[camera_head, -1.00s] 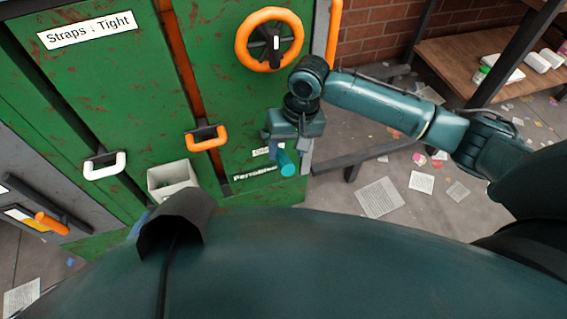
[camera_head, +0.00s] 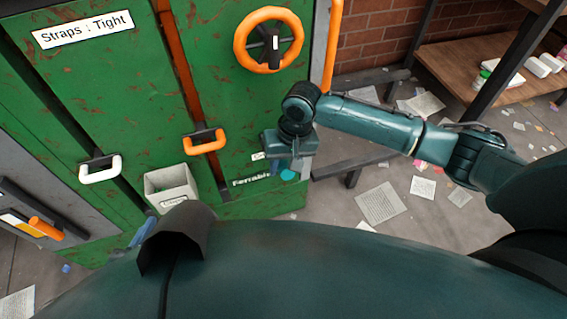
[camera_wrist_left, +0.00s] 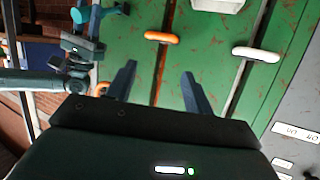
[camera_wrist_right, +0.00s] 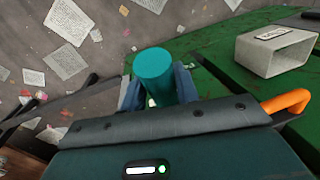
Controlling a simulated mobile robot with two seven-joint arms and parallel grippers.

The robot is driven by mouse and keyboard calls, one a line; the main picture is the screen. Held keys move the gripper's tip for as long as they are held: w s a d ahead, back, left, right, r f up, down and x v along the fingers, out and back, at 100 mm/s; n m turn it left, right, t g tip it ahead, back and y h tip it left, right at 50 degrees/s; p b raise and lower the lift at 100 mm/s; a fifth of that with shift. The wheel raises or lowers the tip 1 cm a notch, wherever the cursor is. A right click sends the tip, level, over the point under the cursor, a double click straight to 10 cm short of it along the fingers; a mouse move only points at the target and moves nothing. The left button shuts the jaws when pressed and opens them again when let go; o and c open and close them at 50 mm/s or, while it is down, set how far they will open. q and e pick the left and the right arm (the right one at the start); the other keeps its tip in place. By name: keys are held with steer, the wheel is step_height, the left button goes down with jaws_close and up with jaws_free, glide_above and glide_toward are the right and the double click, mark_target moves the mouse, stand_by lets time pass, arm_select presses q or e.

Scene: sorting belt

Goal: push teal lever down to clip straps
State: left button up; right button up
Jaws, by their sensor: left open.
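The teal lever (camera_head: 289,174) is at the lower right of the green machine front (camera_head: 225,110), partly hidden by my right gripper. In the right wrist view its round teal end (camera_wrist_right: 154,68) faces the camera between the fingers. My right gripper (camera_head: 287,166) is around the lever, with one finger close against each side, and looks shut on it. My left gripper (camera_wrist_left: 158,85) is open and empty in front of the green panels; it is not clear in the head view. The sign (camera_head: 82,29) at the top left reads "Straps : Tight".
An orange handwheel (camera_head: 268,40) is above the right gripper. An orange handle (camera_head: 204,142), a white handle (camera_head: 101,168) and a grey bin (camera_head: 170,184) are to the left. A wooden shelf (camera_head: 460,60) is at the right, and papers litter the floor.

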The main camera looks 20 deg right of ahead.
jaws_close()
arm_select(q)
steer(key=shift+r, duration=0.1)
